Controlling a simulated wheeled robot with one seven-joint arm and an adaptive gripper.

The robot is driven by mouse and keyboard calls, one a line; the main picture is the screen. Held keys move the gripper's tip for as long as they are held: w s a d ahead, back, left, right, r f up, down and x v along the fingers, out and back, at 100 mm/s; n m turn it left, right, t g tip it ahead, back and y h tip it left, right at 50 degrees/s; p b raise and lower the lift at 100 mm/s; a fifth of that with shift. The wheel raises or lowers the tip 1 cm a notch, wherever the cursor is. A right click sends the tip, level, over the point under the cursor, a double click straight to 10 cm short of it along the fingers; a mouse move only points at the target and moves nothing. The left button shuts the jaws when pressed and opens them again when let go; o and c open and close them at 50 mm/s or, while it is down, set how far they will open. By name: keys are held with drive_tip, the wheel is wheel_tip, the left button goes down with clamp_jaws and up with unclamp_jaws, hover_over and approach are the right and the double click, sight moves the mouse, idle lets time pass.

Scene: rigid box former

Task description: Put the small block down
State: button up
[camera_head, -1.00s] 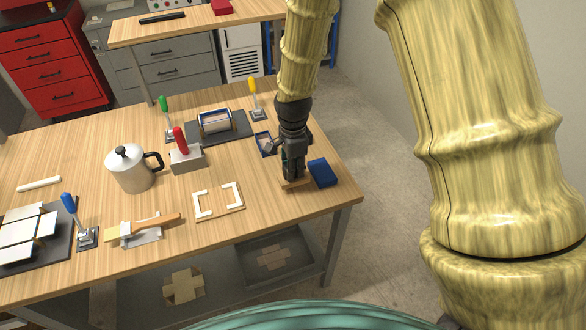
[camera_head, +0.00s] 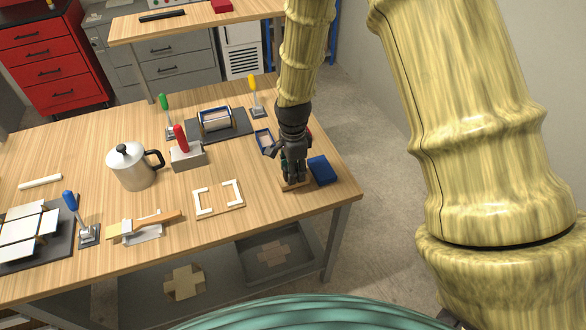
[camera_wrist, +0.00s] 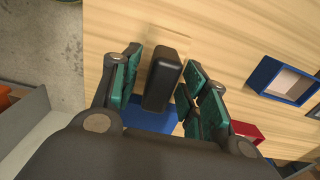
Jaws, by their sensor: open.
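A small black block (camera_wrist: 162,80) with rounded edges shows in the wrist view between the fingers of my gripper (camera_wrist: 163,66). A thin wooden piece (camera_head: 294,187) shows under my gripper (camera_head: 293,180) in the head view, near the table's right edge. It seems to be the block's base, flat on the table. The teal-padded fingers stand open on either side of the black block, with a visible gap on the right; on the left I cannot tell a gap from light contact. In the head view the fingers hide most of the black part.
A blue block (camera_head: 322,170) lies just right of my gripper. A small blue frame (camera_wrist: 289,80) and a red object (camera_wrist: 246,131) are close by. A metal pot (camera_head: 130,168) stands further left on the table (camera_head: 245,250).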

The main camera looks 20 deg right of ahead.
drive_tip(key=shift+r, duration=0.25)
wheel_tip(320, 180, up, 12)
drive_tip(key=b, duration=0.3)
idle(0.4)
